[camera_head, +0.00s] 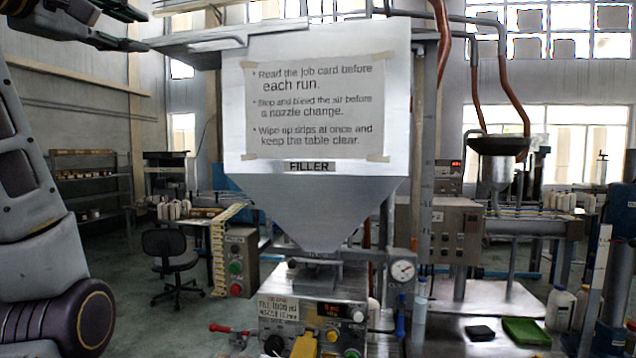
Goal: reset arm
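My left gripper (146,32) is raised at the top left of the head view. Its two dark fingers are spread apart with nothing between them, so it is open and empty. My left arm comes up along the left edge. The gripper is left of the filler hopper (315,205), with the fingertips close to its upper left corner in the picture. I cannot tell the depth between them. My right gripper is not in view.
A control box (312,318) with buttons and a gauge (402,270) sit under the hopper. A green tray (526,331), a dark pad (480,332) and white bottles (560,308) are at the lower right. An office chair (170,258) stands behind on open floor.

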